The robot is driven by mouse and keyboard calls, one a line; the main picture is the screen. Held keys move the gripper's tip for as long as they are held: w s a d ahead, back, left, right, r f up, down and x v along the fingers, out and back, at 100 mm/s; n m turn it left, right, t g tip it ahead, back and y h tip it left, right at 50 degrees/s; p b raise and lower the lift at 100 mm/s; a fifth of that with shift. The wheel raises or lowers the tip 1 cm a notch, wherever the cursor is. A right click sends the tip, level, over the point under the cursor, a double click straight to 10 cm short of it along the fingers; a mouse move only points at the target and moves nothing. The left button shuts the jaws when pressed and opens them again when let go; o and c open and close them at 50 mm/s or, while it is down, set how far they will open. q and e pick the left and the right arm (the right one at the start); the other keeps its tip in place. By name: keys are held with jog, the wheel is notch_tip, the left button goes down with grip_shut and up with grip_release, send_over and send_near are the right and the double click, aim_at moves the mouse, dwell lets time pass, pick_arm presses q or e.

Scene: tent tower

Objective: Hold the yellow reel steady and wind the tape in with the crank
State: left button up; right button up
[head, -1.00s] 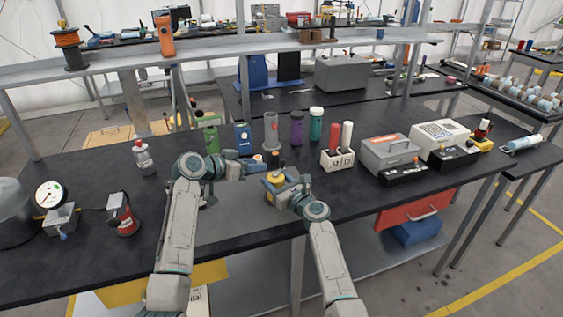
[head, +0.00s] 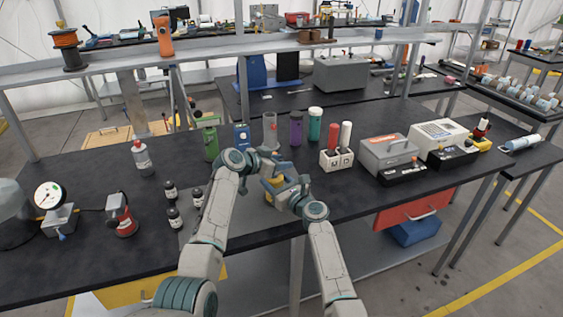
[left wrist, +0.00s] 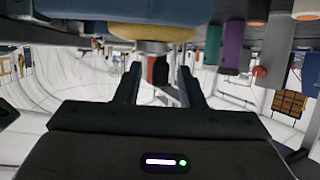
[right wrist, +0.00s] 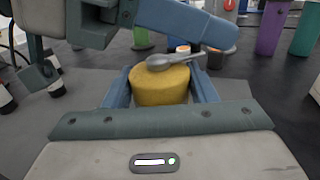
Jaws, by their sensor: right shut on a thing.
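The yellow reel (right wrist: 160,86) stands upright between the two fingers of my right gripper (right wrist: 160,95), which is shut on it. A grey crank (right wrist: 172,61) lies across its top. In the head view the reel is mostly hidden by my grippers. My left gripper (left wrist: 160,82) is open, with its fingers on either side of the dark crank knob (left wrist: 160,71) and gaps showing beside it. In the right wrist view a blue finger of my left gripper passes above the crank and hides the knob. I cannot make out the tape.
Small dark bottles (head: 173,217) stand left of the reel.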

pick_arm(q)
jog(key=shift+w+d+f, duration=0.15)
jog(key=shift+w+d, duration=0.05)
jog(key=shift+d, duration=0.05)
jog(key=shift+c, duration=0.5)
grip_shut()
jog(key=shift+m+g, duration=0.3)
pick_arm(e)
jog(key=shift+a, duration=0.1)
pick_arm(q)
jog(key=m+g+h, duration=0.1)
jog(key=s+m+g, duration=0.1)
jog(key=m+g, duration=0.1)
jog(key=d+m+g+h, duration=0.1)
jog(key=m+g, duration=0.1)
jog(key=shift+s+d+f+h, duration=0.1)
jog(key=shift+s+h, duration=0.1)
jog(key=shift+h, duration=0.1)
jog(key=shift+s+m+g, duration=0.25)
jog(key=shift+m+g, duration=0.05)
jog(key=shift+g, duration=0.2)
